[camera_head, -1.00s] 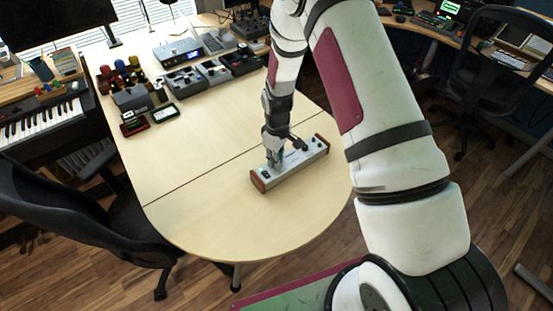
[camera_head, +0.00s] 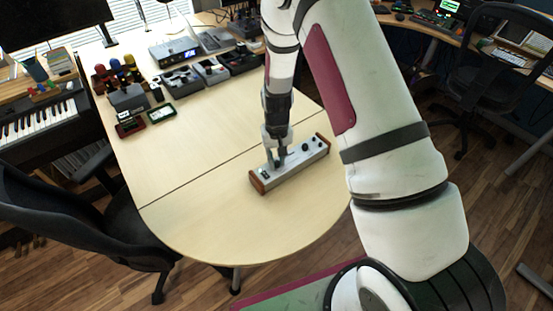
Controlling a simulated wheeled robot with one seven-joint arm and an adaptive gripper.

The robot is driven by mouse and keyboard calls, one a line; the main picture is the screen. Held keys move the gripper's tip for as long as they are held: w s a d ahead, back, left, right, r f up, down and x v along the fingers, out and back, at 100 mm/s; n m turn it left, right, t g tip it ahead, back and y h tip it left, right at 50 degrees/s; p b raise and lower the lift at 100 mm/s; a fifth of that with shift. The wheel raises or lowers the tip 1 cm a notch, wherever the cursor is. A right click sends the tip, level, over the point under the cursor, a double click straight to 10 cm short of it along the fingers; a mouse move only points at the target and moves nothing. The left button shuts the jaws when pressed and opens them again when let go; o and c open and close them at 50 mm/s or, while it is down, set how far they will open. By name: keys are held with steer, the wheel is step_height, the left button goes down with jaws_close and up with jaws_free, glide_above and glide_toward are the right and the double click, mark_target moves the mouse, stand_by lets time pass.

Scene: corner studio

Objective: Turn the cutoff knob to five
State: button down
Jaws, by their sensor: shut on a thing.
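A long grey control box (camera_head: 300,160) with brown wooden end cheeks lies on the pale table, slanting up to the right. Black knobs (camera_head: 305,146) show on the right half of its top panel. My gripper (camera_head: 280,163) points down from above at the box's left-middle part. Its fingers are shut on a knob there, which they mostly hide. I cannot read which knob it is, its pointer or any numbers. A small dark detail shows at the box's left end, clear of the fingers.
The table (camera_head: 215,215) is bare around the box. Several pedals and small devices (camera_head: 183,82) stand at its far side. A black chair (camera_head: 75,220) is at the left, and a keyboard (camera_head: 45,120) lies beyond it. My arm covers the right.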

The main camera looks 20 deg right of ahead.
mark_target(277, 162)
steer(key=shift+m, duration=0.3)
stand_by(0.4)
steer(key=c, duration=1.5)
jaws_free()
step_height(277, 162, up, 12)
steer(key=shift+r, duration=0.1)
